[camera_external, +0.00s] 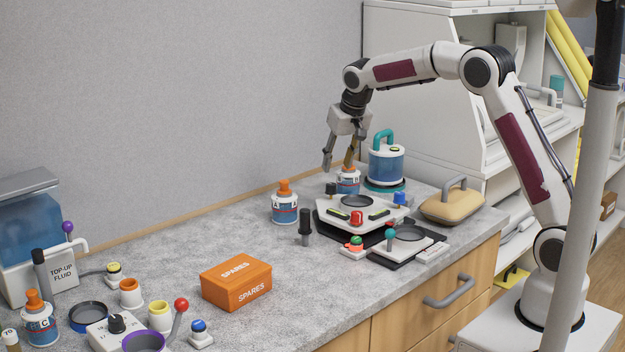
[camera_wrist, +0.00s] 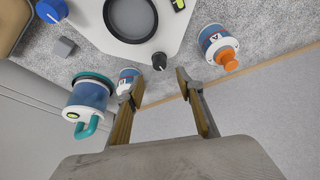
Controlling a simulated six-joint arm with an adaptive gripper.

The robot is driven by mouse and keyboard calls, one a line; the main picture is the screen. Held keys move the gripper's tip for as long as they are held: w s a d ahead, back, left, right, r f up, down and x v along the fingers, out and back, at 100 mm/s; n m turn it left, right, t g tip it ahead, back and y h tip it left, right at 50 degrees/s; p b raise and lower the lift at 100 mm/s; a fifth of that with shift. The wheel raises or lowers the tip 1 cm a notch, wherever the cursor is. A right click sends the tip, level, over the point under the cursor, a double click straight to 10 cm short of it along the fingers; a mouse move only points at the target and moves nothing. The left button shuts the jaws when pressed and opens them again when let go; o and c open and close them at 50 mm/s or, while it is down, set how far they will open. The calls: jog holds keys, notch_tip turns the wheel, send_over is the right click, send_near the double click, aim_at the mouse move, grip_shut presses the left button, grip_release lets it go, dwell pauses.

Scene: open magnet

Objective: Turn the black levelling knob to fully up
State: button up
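The black levelling knob (camera_external: 331,188) sits on the back left corner of a white levelling platform (camera_external: 375,211) with a round dark recess. In the wrist view the black knob (camera_wrist: 159,61), with a pale pointer mark, lies just beyond the gap between my fingertips. The platform (camera_wrist: 125,42) fills the top of that view. My gripper (camera_external: 338,166) is above the back of the platform, open and empty. In the wrist view my gripper (camera_wrist: 160,83) has its fingers spread, apart from the knob.
A labelled bottle (camera_external: 348,182) stands close behind the knob, near one finger. An orange-capped bottle (camera_external: 285,205) is left of the platform, and a blue canister (camera_external: 386,161) with a teal handle is behind. Red (camera_external: 356,218) and blue (camera_external: 399,198) knobs share the platform.

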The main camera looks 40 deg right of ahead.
aim_at(332, 184)
dwell(0.3)
jog(key=shift+x, duration=3.9)
jog(key=shift+c, duration=0.4)
grip_shut()
